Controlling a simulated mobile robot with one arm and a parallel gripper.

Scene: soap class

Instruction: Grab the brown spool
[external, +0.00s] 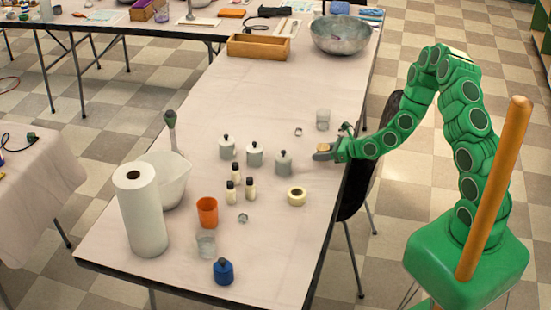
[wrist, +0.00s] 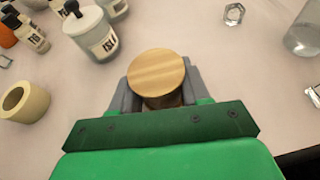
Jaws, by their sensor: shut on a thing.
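The brown spool (wrist: 157,72) shows in the wrist view as a round, light wood-grained top with a darker brown body below it. My gripper (wrist: 160,84) has its grey fingers on both sides of the spool and is shut on it. In the external view my gripper (external: 323,153) is low over the right side of the table, right of the grey bottles. There the spool is small and mostly hidden by the fingers. I cannot tell whether it touches the table.
Grey bottles (external: 283,161) stand just left of my gripper. A cream tape roll (external: 297,196) lies nearer the front. A clear glass (external: 323,119) and a small metal nut (external: 298,132) are behind. A paper towel roll (external: 140,210) stands at the left.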

